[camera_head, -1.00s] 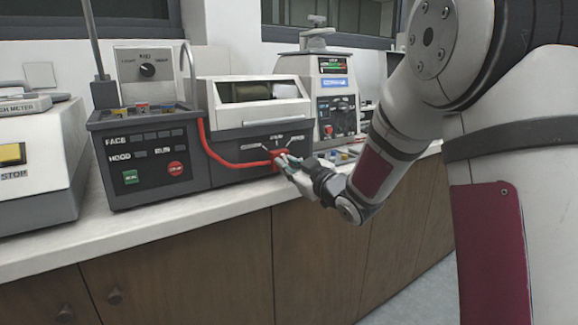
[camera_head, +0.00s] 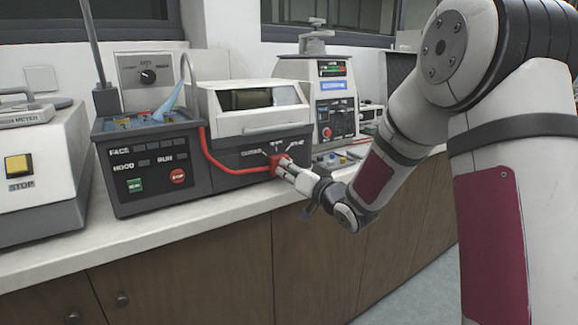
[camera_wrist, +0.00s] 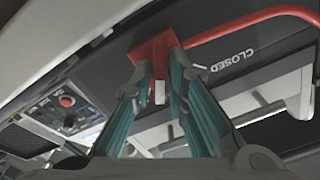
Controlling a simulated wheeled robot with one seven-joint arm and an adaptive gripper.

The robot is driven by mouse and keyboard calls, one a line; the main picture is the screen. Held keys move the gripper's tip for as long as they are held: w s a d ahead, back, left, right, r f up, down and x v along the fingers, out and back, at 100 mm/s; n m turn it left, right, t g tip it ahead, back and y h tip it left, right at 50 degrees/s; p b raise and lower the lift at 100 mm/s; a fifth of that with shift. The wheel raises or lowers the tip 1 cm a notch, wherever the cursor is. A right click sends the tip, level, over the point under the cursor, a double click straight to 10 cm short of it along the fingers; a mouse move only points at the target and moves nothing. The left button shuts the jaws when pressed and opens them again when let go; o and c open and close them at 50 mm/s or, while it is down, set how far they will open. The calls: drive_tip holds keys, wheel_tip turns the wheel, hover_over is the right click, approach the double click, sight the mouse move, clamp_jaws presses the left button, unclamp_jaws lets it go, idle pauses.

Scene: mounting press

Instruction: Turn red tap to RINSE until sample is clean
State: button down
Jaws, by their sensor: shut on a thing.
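The red tap (camera_head: 281,163) is on the dark front panel of the hooded machine, below labels; only "CLOSED" reads clearly, in the wrist view. My gripper (camera_head: 290,169) is at the tap from the right and front. In the wrist view my gripper (camera_wrist: 162,85) has its green-padded fingers closed around the tap's handle, and the red tap body (camera_wrist: 150,52) shows beyond the fingertips. A curved metal spout (camera_head: 186,66) rises behind the left unit, and a pale blue stream (camera_head: 171,101) runs from it onto that unit's top. I cannot make out the sample.
A red hose (camera_head: 207,150) runs from the tap up the machine's left side. The left unit (camera_head: 150,165) has green and red buttons. A box with a yellow STOP button (camera_head: 18,165) stands far left. Another machine (camera_head: 330,100) stands behind right. The counter front (camera_head: 150,235) is clear.

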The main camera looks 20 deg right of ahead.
drive_tip(key=shift+m+p, duration=0.75)
drive_tip(key=shift+m, duration=0.65)
drive_tip(key=shift+f, duration=0.1)
drive_tip(key=c, duration=1.6)
unclamp_jaws()
drive_tip(key=shift+o, duration=0.2)
drive_tip(key=shift+s, duration=0.1)
drive_tip(key=v, duration=1.1)
drive_tip(key=shift+s, duration=0.35)
drive_tip(key=shift+d, duration=0.15)
